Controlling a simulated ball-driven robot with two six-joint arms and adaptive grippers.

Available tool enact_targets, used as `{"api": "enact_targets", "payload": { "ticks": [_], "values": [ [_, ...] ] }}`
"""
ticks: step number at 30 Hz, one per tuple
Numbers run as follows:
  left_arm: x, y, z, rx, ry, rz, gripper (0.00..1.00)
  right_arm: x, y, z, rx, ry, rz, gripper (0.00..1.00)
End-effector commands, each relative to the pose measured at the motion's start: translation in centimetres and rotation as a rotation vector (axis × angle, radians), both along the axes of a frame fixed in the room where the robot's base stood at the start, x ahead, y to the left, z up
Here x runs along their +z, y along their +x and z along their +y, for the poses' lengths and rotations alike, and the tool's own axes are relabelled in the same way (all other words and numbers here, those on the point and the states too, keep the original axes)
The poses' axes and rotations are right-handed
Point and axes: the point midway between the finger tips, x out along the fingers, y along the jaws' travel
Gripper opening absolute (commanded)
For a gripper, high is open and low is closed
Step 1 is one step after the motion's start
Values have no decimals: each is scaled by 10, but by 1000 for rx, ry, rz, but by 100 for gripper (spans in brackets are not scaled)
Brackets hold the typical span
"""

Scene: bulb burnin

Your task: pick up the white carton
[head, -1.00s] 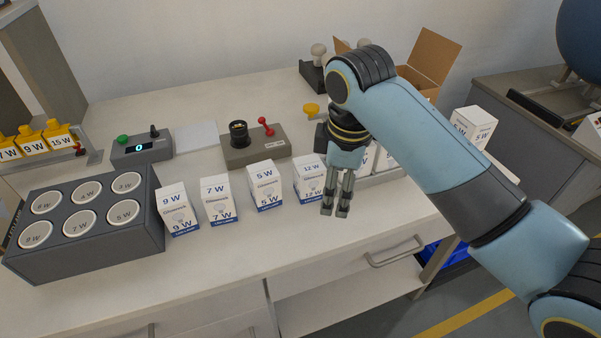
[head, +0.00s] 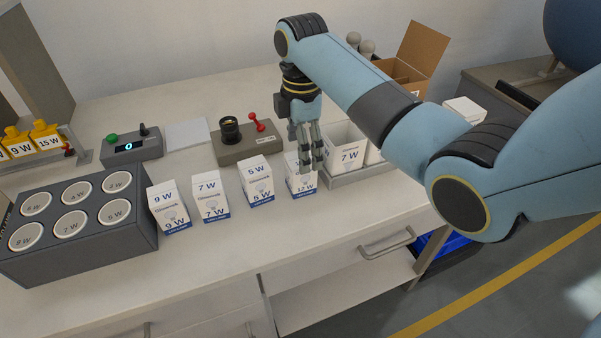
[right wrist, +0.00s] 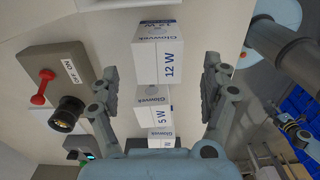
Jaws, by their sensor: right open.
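Several white cartons with blue print stand in a row on the bench: the 9 W carton (head: 169,208), the 7 W carton (head: 210,197), the 5 W carton (head: 257,181) and the 12 W carton (head: 294,185). My right gripper (head: 308,168) is in front of the 12 W carton in the head view and hides part of it. In the right wrist view my right gripper (right wrist: 159,92) is open and empty. The 12 W carton (right wrist: 157,54) lies ahead between the finger lines, and the 5 W carton (right wrist: 153,103) shows between the fingers. My left gripper is out of view.
A grey tray (head: 350,178) with white cartons, one marked 7 W, is right of the row. Behind the row stands a socket box (head: 240,150) with a red lever. A dark block (head: 90,245) with several round lids is at left. An open cardboard box (head: 420,58) is behind.

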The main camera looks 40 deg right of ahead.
Motion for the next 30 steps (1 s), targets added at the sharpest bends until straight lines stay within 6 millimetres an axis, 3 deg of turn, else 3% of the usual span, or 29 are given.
{"api": "enact_targets", "payload": {
  "ticks": [9,17,30],
  "values": [
    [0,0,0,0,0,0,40,-44,2,0,0,-1,1,81],
    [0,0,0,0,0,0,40,-45,2,0,0,-1,0,79],
    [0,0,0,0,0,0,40,-45,2,0,-1,-1,0,22]
  ]
}}
